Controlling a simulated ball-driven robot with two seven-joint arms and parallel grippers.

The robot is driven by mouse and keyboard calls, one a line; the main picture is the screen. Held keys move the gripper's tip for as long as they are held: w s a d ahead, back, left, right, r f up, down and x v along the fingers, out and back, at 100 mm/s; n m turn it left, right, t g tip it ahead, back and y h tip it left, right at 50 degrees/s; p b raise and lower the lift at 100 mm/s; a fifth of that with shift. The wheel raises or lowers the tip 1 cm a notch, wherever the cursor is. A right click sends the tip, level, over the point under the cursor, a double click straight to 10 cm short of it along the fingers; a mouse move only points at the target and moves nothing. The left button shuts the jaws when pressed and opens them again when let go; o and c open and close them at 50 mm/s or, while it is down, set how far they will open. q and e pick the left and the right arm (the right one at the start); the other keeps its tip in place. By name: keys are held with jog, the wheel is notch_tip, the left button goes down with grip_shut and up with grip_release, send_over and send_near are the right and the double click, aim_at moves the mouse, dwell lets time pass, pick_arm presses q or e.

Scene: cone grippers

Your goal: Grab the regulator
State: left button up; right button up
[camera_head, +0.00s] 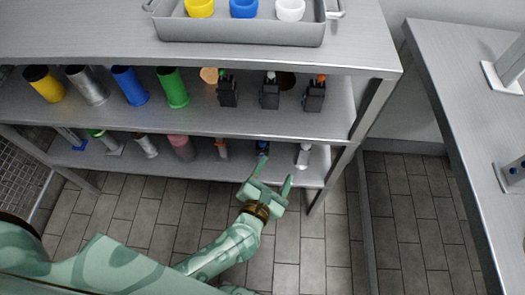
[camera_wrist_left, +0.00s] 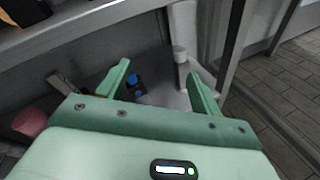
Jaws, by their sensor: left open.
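Nothing in view is labelled, so I cannot tell for sure which thing is the regulator. A small dark object with a blue top (camera_head: 262,147) stands on the lower shelf and may be it. It also shows in the left wrist view (camera_wrist_left: 136,87), near the inner side of one finger. My left gripper (camera_head: 272,173) is open and empty at the front edge of the lower shelf, its fingers pointing in towards this object. Both fingers show in the left wrist view (camera_wrist_left: 159,71). My right gripper is not in view.
A pale upright post-like object (camera_head: 304,154) stands right of the blue-topped one. An orange-topped object (camera_head: 221,149) and pink cylinder (camera_head: 181,148) stand left. The middle shelf (camera_head: 200,118) holds coloured cylinders and dark devices. A shelf leg (camera_head: 334,180) is at right.

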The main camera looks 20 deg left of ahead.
pick_arm(q)
jog(key=a+f+n+g+y, duration=0.3)
jog(key=a+f+n+y, duration=0.1)
jog(key=f+n, duration=0.4)
jog(key=b, duration=0.3)
send_near(262, 148)
jog(key=w+f, duration=0.2)
jog(key=w, duration=0.1)
jog(key=w+b, duration=0.1)
jog(key=w, duration=0.1)
jog(key=shift+w+a+f+n, duration=0.15)
jog(key=shift+a+f+n, duration=0.2)
jog(key=shift+a+n, duration=0.05)
jog(key=shift+w+a+y, duration=0.1)
jog(key=shift+w+y, duration=0.2)
jog(key=b+x, duration=0.3)
jog(key=x, duration=0.1)
jog(key=shift+w+a+f, duration=0.2)
jog(key=shift+w, duration=0.15)
jog(key=c, duration=1.2)
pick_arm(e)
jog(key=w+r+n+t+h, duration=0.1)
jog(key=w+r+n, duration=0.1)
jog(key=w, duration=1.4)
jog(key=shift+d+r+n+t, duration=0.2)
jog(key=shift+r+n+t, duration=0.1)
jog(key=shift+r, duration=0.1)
